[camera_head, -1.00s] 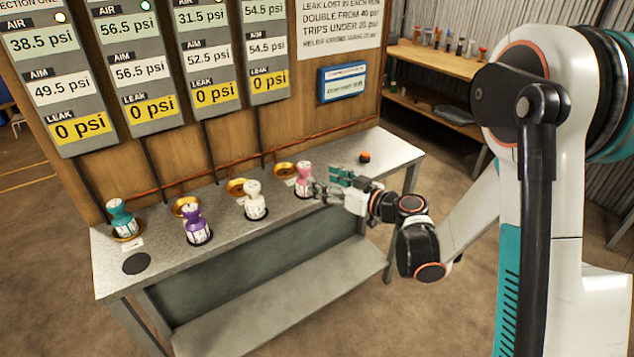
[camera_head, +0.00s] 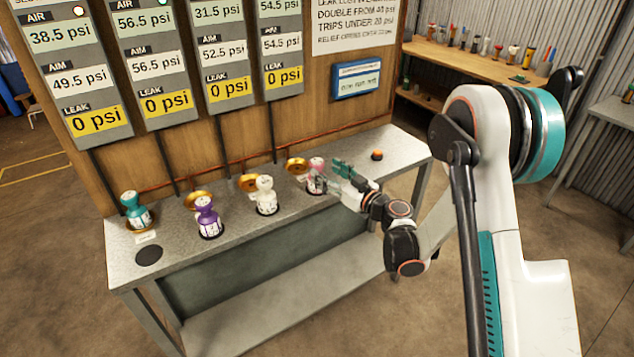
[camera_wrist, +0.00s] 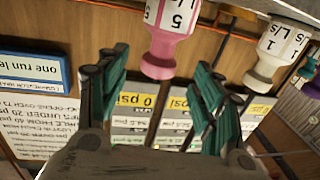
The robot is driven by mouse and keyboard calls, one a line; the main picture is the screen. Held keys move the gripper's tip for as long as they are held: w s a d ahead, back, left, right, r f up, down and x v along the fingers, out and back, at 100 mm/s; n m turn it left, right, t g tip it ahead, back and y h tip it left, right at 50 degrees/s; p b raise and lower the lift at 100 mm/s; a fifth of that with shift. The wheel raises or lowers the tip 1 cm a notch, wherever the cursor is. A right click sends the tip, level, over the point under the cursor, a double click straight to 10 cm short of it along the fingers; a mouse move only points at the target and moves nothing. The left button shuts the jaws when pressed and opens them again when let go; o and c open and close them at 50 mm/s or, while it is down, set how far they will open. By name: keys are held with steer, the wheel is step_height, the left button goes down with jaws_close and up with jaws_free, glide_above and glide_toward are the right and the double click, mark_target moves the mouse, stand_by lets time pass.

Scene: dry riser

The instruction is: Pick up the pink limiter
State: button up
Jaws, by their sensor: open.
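The pink limiter (camera_head: 316,176) is a pink and white bottle-shaped piece near the right end of the metal bench (camera_head: 190,246). In the wrist view the limiter (camera_wrist: 163,58) shows upside down between the teal fingers of my gripper (camera_wrist: 160,95), toward the top of the picture. The fingers are apart on either side of it, and I cannot see them touching it. In the head view my gripper (camera_head: 336,177) is right beside the limiter, at its right side, and partly covers it.
A white limiter (camera_head: 265,196), a purple one (camera_head: 208,218) and a teal one (camera_head: 136,212) stand to the left. Brass rings (camera_head: 297,166) line the back. An orange button (camera_head: 377,155) is to the right. The gauge board (camera_head: 290,110) rises behind.

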mark_target(317, 165)
steer(key=b+x, duration=0.2)
steer(key=x, duration=0.2)
steer(key=shift+w+a+f, duration=0.15)
steer(key=shift+w+a, duration=0.05)
steer(key=shift+w, duration=0.05)
steer(key=shift+w+a, duration=0.3)
steer(key=shift+w, duration=0.05)
jaws_close()
